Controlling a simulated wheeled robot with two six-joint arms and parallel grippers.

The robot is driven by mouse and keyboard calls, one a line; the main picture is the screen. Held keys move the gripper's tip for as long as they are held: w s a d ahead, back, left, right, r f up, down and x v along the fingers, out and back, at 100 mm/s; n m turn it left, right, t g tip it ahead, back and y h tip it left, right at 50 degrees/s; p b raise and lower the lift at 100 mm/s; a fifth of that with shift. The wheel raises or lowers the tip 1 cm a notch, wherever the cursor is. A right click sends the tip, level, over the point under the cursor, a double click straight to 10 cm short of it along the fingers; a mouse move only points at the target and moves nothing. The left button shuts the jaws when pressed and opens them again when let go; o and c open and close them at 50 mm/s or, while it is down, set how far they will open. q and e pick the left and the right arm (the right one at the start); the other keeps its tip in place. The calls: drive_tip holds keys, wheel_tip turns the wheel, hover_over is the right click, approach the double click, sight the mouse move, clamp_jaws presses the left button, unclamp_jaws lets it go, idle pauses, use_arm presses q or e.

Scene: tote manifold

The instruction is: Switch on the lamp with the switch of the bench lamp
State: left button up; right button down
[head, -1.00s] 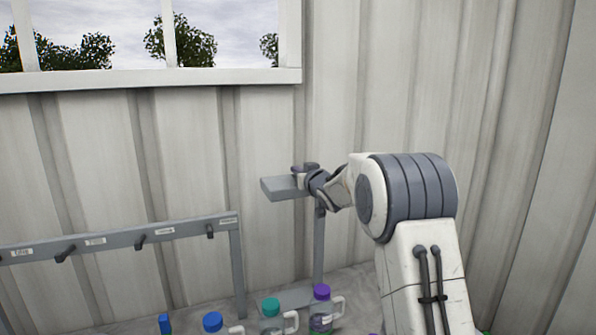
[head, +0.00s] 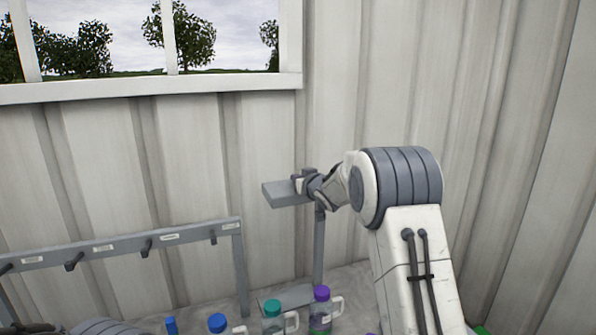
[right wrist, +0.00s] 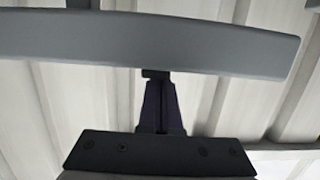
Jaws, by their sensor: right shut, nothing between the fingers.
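The bench lamp has a flat grey head (head: 281,195) on a thin upright post (head: 319,245) above a grey base (head: 285,297). No glow shows on it. My right gripper (head: 301,183) is at the right part of the lamp head, covering some of it. In the right wrist view the right gripper (right wrist: 158,76) is shut and empty, its tips at the lower edge of the grey lamp head (right wrist: 160,42). I cannot tell whether they touch. I cannot make out the switch. Part of my left arm shows at the bottom left; its gripper fingers are not visible.
A grey rail (head: 120,245) with several labelled pegs stands left of the lamp. Bottles with blue (head: 217,322), teal (head: 272,307) and purple (head: 321,293) caps stand in front of the lamp. A corrugated wall (head: 180,150) with a window is behind.

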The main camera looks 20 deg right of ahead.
drive_tip(key=shift+d, duration=0.15)
drive_tip(key=shift+w+r+p, duration=0.1)
drive_tip(key=shift+r+p, duration=0.15)
drive_tip(key=shift+p, duration=0.1)
drive_tip(key=r+p, duration=0.2)
drive_tip(key=p, duration=0.1)
drive_tip(key=r+p, duration=0.1)
drive_tip(key=r, duration=0.1)
drive_tip(key=shift+w+r, duration=0.1)
drive_tip(key=shift+w, duration=0.15)
drive_tip(key=shift+s+d+f+b, duration=0.1)
drive_tip(key=shift+s+f+b, duration=0.1)
drive_tip(key=shift+s+b, duration=0.6)
drive_tip(key=r+b+v, duration=0.2)
drive_tip(key=v, duration=0.6)
drive_tip(key=shift+w, duration=0.1)
